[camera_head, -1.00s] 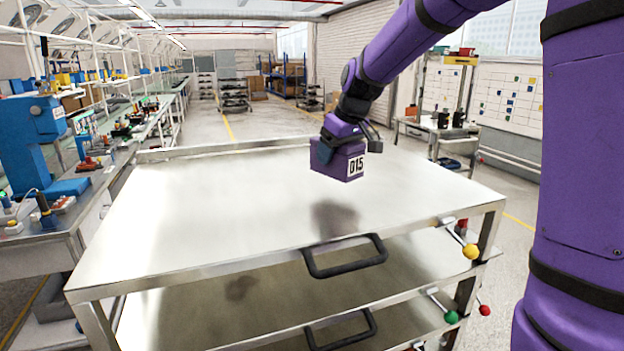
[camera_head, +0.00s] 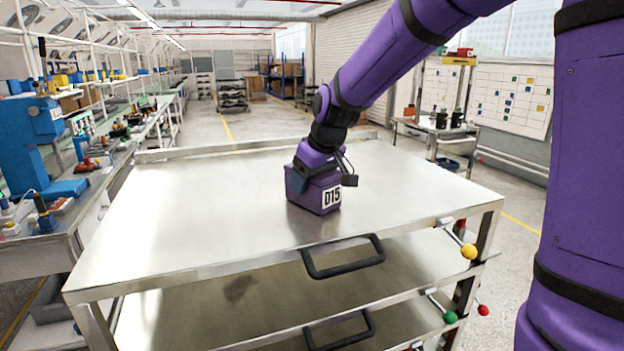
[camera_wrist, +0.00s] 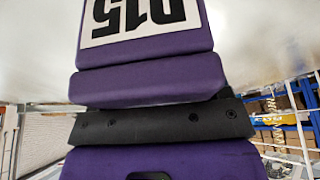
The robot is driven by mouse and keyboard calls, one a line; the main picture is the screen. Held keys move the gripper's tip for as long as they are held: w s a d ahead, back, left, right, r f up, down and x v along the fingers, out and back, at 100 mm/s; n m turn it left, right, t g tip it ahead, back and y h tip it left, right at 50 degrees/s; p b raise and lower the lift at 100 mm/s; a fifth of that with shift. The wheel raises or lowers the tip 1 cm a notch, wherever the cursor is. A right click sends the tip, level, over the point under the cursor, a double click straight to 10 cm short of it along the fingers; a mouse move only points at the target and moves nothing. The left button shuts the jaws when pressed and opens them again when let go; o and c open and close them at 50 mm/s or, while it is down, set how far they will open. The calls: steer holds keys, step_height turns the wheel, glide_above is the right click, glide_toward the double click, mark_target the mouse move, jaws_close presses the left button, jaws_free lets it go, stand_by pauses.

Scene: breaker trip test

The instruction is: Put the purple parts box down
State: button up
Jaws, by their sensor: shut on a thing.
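The purple parts box (camera_head: 316,192) with a white "015" label is at the metal cart's top shelf (camera_head: 200,215), right of its middle. Its base appears to be at the shelf surface, with the shadow close around it; whether it touches fully is hard to tell. My gripper (camera_head: 318,168) is shut on the box from above. In the wrist view the box (camera_wrist: 150,50) fills the upper middle, its label upside down, close against my purple gripper parts. The fingertips are hidden.
The top shelf is otherwise bare. A black handle (camera_head: 343,257) is at its front edge, and yellow (camera_head: 469,251) and green (camera_head: 450,317) lever knobs stick out at the right. A blue machine (camera_head: 35,150) stands on the left bench.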

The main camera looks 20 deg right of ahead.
steer(key=shift+f, duration=0.15)
steer(key=o, duration=1.1)
steer(key=v, duration=1.2)
steer(key=shift+r, duration=0.2)
steer(key=s+d+f+m+h, duration=0.1)
steer(key=s+d+f+m, duration=0.1)
steer(key=s, duration=1.1)
steer(key=s+d+f+m+t, duration=0.1)
steer(key=s+d+f+m, duration=0.1)
steer(key=s, duration=1)
steer(key=shift+s+d+f+h, duration=0.25)
steer(key=shift+s+d+h, duration=0.15)
steer(key=shift+d, duration=0.25)
steer(key=shift+w, duration=0.1)
